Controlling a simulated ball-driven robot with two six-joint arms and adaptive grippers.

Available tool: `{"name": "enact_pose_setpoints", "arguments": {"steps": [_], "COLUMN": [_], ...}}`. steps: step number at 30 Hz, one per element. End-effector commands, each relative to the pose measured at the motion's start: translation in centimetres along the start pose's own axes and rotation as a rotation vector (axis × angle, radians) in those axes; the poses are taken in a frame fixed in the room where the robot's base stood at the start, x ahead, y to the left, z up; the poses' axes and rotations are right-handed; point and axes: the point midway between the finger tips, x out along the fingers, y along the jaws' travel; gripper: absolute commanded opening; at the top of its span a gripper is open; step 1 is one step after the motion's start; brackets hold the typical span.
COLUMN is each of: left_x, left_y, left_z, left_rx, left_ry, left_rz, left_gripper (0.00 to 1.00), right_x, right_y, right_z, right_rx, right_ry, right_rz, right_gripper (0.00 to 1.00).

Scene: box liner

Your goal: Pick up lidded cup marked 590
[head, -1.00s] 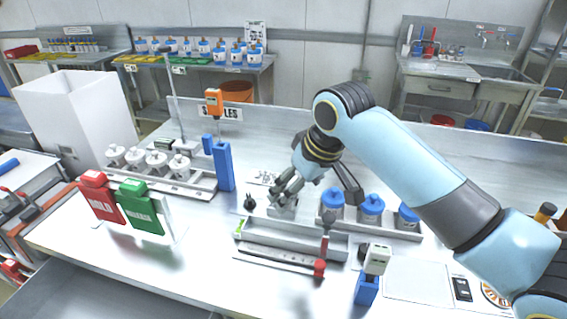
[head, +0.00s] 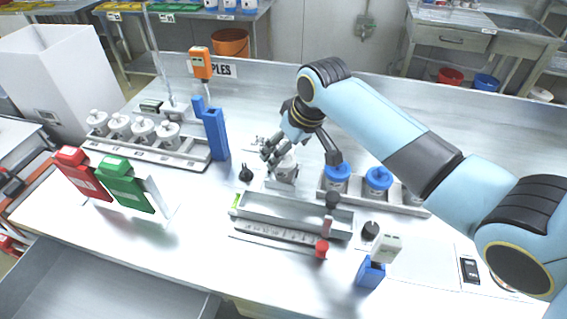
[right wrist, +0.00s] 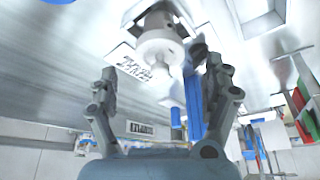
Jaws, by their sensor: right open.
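A white lidded cup (head: 287,171) stands on a small metal stand near the middle of the bench. In the right wrist view the white cup (right wrist: 160,42) shows beyond my fingers, with its round lid and knob facing them. My right gripper (head: 273,158) is open and right beside this cup in the head view, partly covering it. In the right wrist view its two fingers (right wrist: 160,88) are spread apart with nothing held between them. Several similar white lidded cups (head: 143,129) stand in a metal rack at left. No number 590 is readable. My left gripper is not in view.
Blue-lidded jars (head: 378,179) stand in a rack to the right. A metal trough (head: 292,210) lies in front of the cup. A blue holder (head: 215,132) stands left of the gripper. Red (head: 82,174) and green (head: 126,184) bins stand front left.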

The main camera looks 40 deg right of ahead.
Motion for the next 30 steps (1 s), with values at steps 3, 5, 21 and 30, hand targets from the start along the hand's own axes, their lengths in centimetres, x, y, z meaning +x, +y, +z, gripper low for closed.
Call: {"name": "enact_pose_setpoints", "arguments": {"steps": [3, 5, 21, 30], "left_x": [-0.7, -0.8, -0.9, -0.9], "left_y": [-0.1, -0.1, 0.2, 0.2], "left_z": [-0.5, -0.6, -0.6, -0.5], "left_rx": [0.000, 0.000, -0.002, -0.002], "left_ry": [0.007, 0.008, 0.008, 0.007], "left_rz": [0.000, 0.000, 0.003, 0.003], "left_gripper": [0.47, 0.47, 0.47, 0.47], "right_x": [1.6, 2.5, 3.7, 3.7], "right_y": [0.0, 0.0, 0.1, 0.1], "right_z": [-0.2, -0.2, -0.1, -0.1], "right_rx": [0.002, 0.002, 0.001, 0.001], "right_ry": [-0.002, -0.002, 0.000, 0.000], "right_rz": [-0.002, -0.002, -0.001, -0.001], "right_gripper": [0.83, 0.83, 0.62, 0.23]}}
